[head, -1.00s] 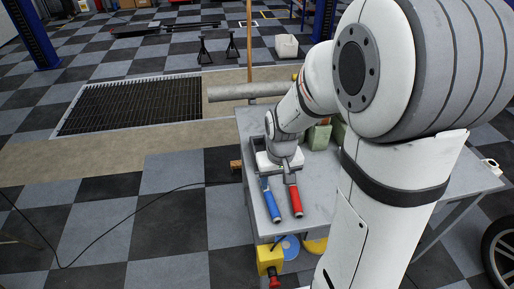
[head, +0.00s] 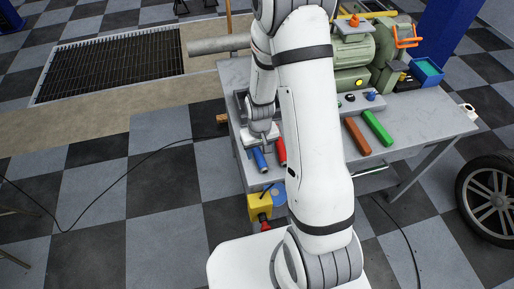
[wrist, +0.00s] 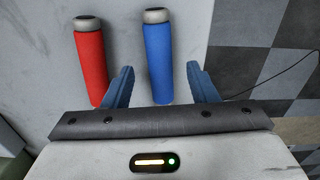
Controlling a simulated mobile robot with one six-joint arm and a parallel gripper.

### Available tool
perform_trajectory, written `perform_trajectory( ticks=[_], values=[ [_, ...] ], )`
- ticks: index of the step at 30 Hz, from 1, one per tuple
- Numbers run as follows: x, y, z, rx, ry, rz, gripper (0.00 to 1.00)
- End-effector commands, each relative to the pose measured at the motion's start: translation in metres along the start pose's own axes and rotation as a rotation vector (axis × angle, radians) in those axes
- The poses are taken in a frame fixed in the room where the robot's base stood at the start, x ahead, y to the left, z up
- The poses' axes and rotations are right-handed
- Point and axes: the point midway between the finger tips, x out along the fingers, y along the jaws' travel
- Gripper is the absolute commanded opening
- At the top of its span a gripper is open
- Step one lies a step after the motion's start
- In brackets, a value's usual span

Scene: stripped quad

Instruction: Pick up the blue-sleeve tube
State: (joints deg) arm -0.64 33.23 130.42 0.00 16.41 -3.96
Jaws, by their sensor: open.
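The blue-sleeve tube (wrist: 158,62) has a grey-white end with a dark cap and lies on the pale bench top. My gripper (wrist: 161,70) is open, with one blue finger on each side of the blue tube's near part in the wrist view. Gaps show between the fingers and the sleeve. In the head view the blue tube (head: 260,160) sticks out just in front of my gripper (head: 259,144).
A red-sleeve tube (wrist: 92,62) lies to the left in the wrist view, close to my left finger. The bench edge is just right of the blue tube. A brown bar (head: 357,136), a green bar (head: 377,128) and a green machine (head: 357,55) are farther right on the bench.

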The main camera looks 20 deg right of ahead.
Motion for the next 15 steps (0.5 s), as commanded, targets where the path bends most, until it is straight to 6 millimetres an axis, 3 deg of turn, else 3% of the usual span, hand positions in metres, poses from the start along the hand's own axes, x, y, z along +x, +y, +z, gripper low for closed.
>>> perform_trajectory(
  ticks=[6,15],
  values=[
    [0.019,0.0,0.0,0.0,0.0,0.0,0.53],
    [0.021,0.0,-0.001,-0.001,0.001,0.0,0.5]
  ],
)
